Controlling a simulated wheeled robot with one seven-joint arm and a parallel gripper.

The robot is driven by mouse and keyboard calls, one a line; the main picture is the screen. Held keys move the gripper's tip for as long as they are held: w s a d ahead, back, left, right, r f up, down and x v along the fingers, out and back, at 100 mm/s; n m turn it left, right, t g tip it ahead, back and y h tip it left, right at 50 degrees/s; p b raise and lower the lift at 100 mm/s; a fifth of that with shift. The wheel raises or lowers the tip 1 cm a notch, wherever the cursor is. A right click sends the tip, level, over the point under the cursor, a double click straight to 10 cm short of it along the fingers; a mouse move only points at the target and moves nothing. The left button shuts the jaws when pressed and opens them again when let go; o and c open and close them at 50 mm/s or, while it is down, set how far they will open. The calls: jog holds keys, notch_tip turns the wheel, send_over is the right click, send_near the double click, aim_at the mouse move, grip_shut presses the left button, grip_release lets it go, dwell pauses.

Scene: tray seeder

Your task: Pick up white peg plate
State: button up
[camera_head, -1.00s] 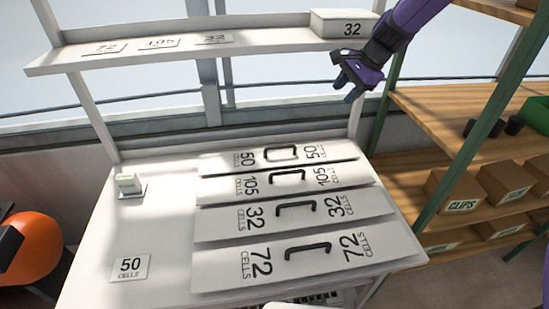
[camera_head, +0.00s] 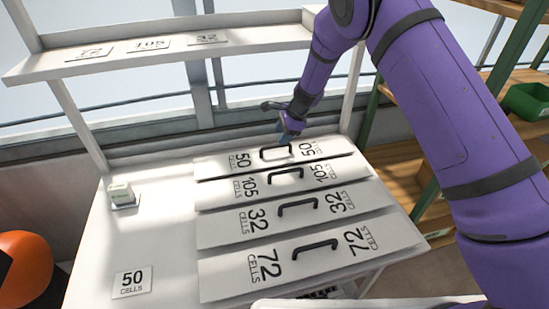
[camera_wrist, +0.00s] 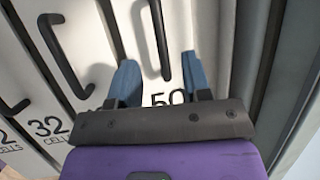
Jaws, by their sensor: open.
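Several long white plates with black handles lie side by side on the white table. The 50 plate (camera_head: 215,167) is farthest back, then the 105 plate (camera_head: 220,193), the 32 plate (camera_head: 212,232) and the 72 plate (camera_head: 215,280). My gripper (camera_head: 287,132) is open and empty by the 50 plate's handle (camera_head: 277,153). In the wrist view, that handle (camera_wrist: 164,40) shows just beyond and between the blue fingertips of my gripper (camera_wrist: 159,75). I cannot tell the exact height of the fingers over the plate. No pegs are visible.
A card reading 50 CELLS (camera_head: 132,282) and a small pale block (camera_head: 120,193) are on the table's left side. A shelf (camera_head: 130,62) with number cards runs above the back. A wooden rack (camera_head: 410,165) stands at right, partly behind my arm.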

aim_at(275, 146)
jog(key=x, duration=0.7)
jog(key=shift+w+d+f, duration=0.1)
jog(key=shift+f, duration=0.15)
jog(key=shift+c, duration=0.2)
grip_shut()
dwell(1.0)
